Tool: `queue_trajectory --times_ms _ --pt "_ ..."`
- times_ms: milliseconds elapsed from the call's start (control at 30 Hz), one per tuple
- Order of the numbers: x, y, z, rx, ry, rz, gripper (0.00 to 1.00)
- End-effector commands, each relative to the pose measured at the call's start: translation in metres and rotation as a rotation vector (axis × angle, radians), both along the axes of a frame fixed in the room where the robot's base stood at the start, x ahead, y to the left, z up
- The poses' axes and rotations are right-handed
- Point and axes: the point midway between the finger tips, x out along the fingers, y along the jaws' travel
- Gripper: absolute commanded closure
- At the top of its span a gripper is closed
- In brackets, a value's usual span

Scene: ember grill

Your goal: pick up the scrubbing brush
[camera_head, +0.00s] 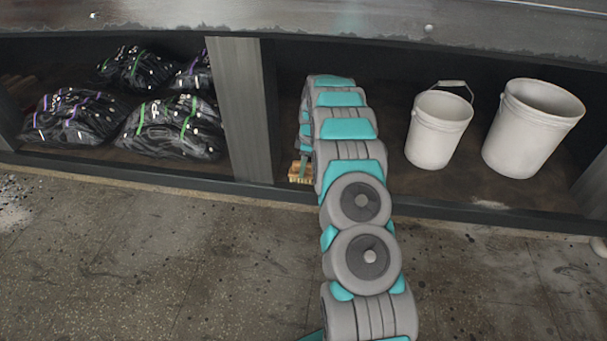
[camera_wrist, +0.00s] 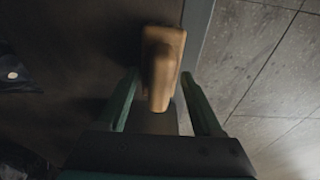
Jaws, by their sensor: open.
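The scrubbing brush (camera_head: 299,179) is a small wooden piece with pale bristles. In the head view it lies at the front edge of the low shelf, just right of the grey post and partly hidden by my arm. In the wrist view the brush (camera_wrist: 161,52) is a tan wooden shape. My gripper (camera_wrist: 159,75) is open, with one teal finger on each side of the brush's near end. I cannot tell whether either finger touches it. In the head view my arm covers most of the gripper.
Two white buckets (camera_head: 437,130) (camera_head: 530,128) stand on the shelf (camera_head: 400,188) to the right of my arm. Several black bags (camera_head: 172,128) lie in the left bay, beyond the grey post (camera_head: 240,105). The metal counter (camera_head: 330,22) overhangs above. The floor (camera_head: 180,260) in front is clear.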

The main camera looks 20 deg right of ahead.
Motion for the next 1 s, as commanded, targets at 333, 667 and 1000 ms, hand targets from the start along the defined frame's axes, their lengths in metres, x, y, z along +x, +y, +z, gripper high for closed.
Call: queue_trajectory --times_ms 333,667,1000 --pt "0.0001 -0.0001 0.0013 0.0 0.0 0.0 0.55" --pt "0.0 0.0 0.0014 0.0 0.0 0.0 0.92" --pt "0.0 0.0001 0.0014 0.0 0.0 0.0 1.0"
